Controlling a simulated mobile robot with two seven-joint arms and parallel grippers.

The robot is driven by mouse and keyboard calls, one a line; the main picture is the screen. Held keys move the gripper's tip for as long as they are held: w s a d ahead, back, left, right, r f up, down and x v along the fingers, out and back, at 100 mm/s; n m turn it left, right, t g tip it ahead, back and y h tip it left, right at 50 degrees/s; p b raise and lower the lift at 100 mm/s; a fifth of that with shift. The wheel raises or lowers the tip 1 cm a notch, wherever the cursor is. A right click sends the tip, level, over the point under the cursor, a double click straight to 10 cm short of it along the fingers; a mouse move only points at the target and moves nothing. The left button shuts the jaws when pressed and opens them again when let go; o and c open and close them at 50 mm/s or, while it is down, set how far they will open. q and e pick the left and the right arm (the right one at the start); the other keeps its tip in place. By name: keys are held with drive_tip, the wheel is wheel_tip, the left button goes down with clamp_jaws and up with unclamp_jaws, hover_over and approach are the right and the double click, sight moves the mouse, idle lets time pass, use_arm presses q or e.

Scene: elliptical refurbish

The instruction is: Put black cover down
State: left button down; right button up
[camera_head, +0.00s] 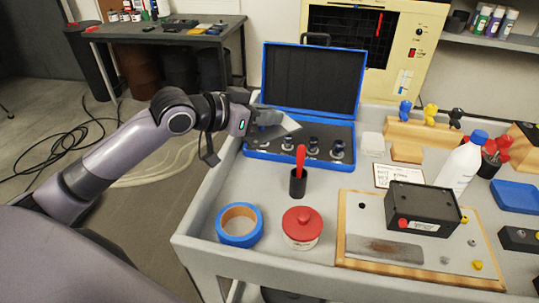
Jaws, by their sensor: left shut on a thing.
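The black box-like cover (424,207) sits on a grey board with a wooden edge (344,228) at the right of the bench. It has a label on its front, and a red part shows at its front left. My left gripper (272,126) is far to the left of it, above the left part of the open blue case (256,154). The gripper is shut on a thin, light grey piece (289,126), seen edge-on and hard to make out. My right gripper is not in view.
A black cup with a red-handled tool (298,183), a roll of blue tape (239,226) and a red-lidded jar (302,228) stand in front of the case. A metal plate (384,249) lies before the cover. A white bottle (461,165) stands behind it.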

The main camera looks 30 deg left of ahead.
use_arm(q)
wheel_tip(320, 180, down, 10)
drive_tip(key=shift+b, duration=0.45)
drive_tip(key=shift+f, duration=0.15)
drive_tip(key=shift+f, duration=0.55)
drive_tip(key=c, duration=1.1)
unclamp_jaws()
